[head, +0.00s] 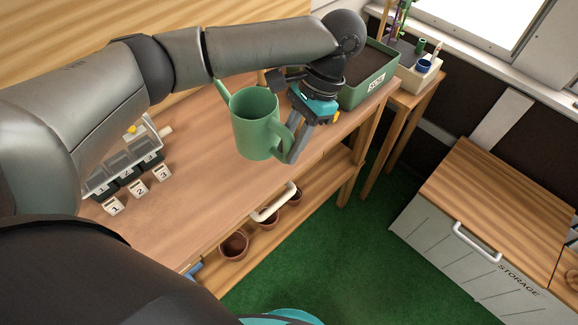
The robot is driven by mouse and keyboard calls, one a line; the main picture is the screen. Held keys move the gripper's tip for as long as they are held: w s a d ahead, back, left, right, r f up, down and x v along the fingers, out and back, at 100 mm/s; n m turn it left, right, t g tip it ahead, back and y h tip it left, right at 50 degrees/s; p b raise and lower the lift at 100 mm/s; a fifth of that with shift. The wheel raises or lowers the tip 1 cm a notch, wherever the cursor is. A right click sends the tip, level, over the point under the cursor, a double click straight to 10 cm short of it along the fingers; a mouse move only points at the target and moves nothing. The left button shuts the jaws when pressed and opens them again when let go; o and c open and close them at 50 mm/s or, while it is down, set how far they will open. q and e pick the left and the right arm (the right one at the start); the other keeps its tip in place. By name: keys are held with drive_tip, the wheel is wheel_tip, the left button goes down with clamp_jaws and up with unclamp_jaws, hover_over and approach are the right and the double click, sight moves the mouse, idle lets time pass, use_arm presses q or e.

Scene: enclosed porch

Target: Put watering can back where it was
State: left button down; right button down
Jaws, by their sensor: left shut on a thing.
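The green watering can (254,124) is in the middle of the head view, upright, with its spout to the upper left and its handle to the right. My left gripper (297,142) comes in from the upper right of the can and is shut on its handle. The can shows in front of the wooden bench top (190,190), near its front edge. I cannot tell for sure whether its base touches the bench. My right gripper is not in view.
Numbered blocks (139,188) and a seedling tray (128,166) stand at the bench's left. A green planter box (368,84) is at the far right end. Pots (234,246) sit on the lower shelf. A storage chest (500,215) stands right, across green floor.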

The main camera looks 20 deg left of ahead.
use_arm(q)
wheel_tip(320, 180, down, 6)
drive_tip(key=shift+b, duration=0.5)
drive_tip(key=shift+f, duration=0.2)
drive_tip(key=shift+f, duration=0.1)
drive_tip(key=c, duration=0.7)
unclamp_jaws()
drive_tip(key=p+v, duration=0.2)
drive_tip(key=v, duration=1)
